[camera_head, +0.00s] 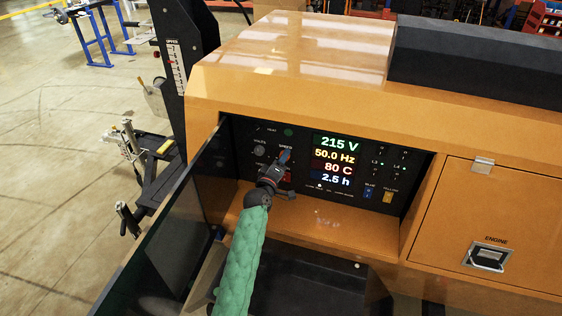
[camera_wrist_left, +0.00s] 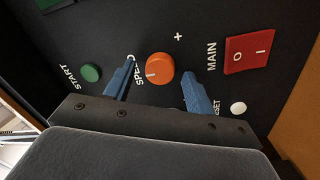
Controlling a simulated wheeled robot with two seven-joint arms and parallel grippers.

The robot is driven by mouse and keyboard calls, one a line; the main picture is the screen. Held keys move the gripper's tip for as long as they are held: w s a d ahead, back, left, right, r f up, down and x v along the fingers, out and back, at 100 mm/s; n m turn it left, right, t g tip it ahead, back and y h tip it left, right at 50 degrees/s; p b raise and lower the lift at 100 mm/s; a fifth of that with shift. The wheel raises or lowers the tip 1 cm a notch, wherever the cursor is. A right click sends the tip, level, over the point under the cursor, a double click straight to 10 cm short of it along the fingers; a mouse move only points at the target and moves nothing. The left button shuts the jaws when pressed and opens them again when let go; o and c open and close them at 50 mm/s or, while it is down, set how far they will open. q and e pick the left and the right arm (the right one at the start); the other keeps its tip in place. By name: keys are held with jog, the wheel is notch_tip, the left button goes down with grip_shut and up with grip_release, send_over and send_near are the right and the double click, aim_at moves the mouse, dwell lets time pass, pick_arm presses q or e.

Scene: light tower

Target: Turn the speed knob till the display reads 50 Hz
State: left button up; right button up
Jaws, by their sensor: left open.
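The orange speed knob (camera_wrist_left: 159,68) shows in the left wrist view on the black control panel (camera_wrist_left: 120,25), with a plus mark beside it. My left gripper (camera_wrist_left: 155,88) is open, its two blue fingers on either side of the knob and apart from it. In the head view my left gripper (camera_head: 277,166) is at the panel's left part and hides the knob. The display (camera_head: 336,159) reads 215 V, 50.0 Hz, 80 C and 2.5 h. My right gripper is not in view.
A green start button (camera_wrist_left: 91,73) and a red main switch (camera_wrist_left: 247,54) flank the knob. A dark open door (camera_head: 165,225) stands left of the panel recess. An orange ledge (camera_head: 335,228) runs below the panel. An engine hatch (camera_head: 490,220) is at the right.

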pick_arm(q)
jog(key=b+v, duration=0.3)
jog(key=v, duration=0.4)
jog(key=shift+s+a, duration=0.2)
jog(key=shift+s, duration=0.1)
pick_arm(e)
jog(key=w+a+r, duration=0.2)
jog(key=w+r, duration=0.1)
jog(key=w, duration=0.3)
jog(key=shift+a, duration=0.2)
